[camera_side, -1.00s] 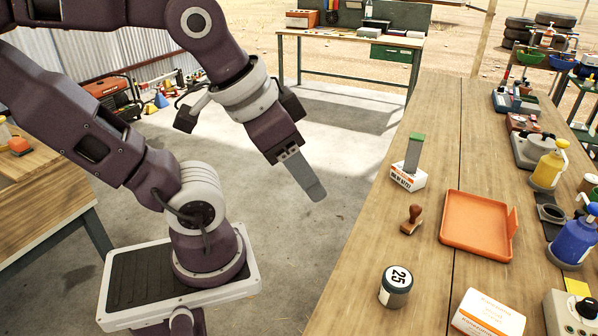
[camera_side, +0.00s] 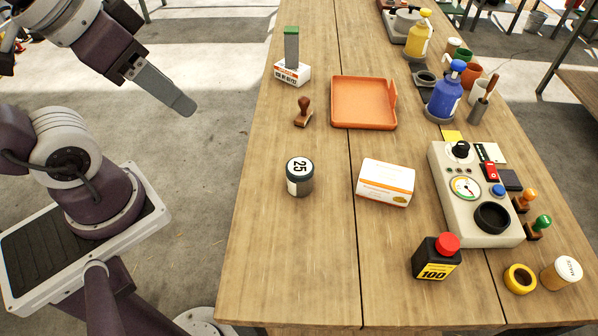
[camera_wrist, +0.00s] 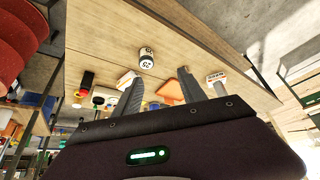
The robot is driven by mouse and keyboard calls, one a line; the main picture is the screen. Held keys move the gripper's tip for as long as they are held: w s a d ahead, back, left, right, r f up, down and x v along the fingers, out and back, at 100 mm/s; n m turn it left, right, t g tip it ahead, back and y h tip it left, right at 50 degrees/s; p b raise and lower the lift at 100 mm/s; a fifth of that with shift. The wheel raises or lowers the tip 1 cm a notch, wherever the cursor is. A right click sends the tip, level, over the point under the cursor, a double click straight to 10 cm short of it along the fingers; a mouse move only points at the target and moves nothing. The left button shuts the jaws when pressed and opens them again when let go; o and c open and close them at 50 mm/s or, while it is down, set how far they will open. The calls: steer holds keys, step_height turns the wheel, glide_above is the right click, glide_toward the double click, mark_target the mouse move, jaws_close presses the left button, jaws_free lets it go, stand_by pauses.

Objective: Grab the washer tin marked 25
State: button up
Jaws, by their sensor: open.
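Near the tin are a white and orange box (camera_side: 386,182), a wooden stamp (camera_side: 303,112) and an orange tray (camera_side: 364,103). A black bottle marked 100 (camera_side: 436,258) and a gauge panel (camera_side: 474,197) stand to the right. The bench (camera_side: 270,240) is bare around the tin's left and front.

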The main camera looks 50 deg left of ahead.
steer(key=shift+o, duration=0.3)
steer(key=o, duration=0.5)
steer(key=shift+o, duration=0.2)
steer(key=shift+r, duration=0.1)
